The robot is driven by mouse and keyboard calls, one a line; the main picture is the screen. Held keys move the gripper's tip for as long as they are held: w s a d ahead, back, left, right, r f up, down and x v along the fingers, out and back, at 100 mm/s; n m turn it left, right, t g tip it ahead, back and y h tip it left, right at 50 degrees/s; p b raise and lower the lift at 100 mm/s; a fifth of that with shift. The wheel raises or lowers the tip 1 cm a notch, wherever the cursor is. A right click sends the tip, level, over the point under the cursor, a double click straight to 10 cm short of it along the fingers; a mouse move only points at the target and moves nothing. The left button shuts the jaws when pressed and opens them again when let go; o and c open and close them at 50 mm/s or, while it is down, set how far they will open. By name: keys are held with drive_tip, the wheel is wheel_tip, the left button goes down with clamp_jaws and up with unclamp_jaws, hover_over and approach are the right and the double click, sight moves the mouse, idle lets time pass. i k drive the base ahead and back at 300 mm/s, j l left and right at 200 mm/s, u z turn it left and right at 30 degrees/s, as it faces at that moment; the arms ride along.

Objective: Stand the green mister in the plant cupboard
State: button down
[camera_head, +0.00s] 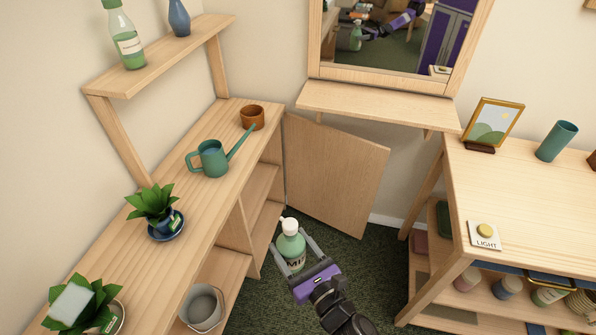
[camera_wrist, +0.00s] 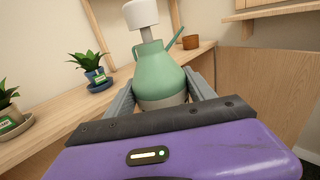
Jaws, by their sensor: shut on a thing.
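The green mister (camera_head: 291,250), a pale green bottle with a white top and a label, is upright between the fingers of my gripper (camera_head: 294,246). My gripper is shut on it. In the wrist view the mister (camera_wrist: 160,78) fills the middle, with its white head (camera_wrist: 141,14) at the top edge. The wooden cupboard (camera_head: 238,225) on the left has open compartments in its front. A wooden door panel (camera_head: 337,178) stands swung open at its far end. The mister is in front of the cupboard, outside it, over the carpet. The compartment interiors show only partly.
On the cupboard top stand a teal watering can (camera_head: 213,158), a terracotta pot (camera_head: 252,117) and potted plants (camera_head: 158,210). A grey bucket (camera_head: 203,306) sits in a lower compartment. A mirror (camera_head: 395,45) with a ledge is behind. A table (camera_head: 520,205) stands right. Green carpet lies between.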

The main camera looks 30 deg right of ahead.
sight(247, 204)
drive_tip(key=i+j+z, duration=0.15)
drive_tip(key=z, duration=0.3)
drive_tip(key=i+j+z, duration=0.5)
drive_tip(key=z, duration=0.35)
drive_tip(key=i+j, duration=0.1)
drive_tip(key=j, duration=0.2)
drive_tip(key=i+j, duration=0.15)
drive_tip(key=j, duration=0.15)
drive_tip(key=i+j+z, duration=0.1)
drive_tip(key=j, duration=0.2)
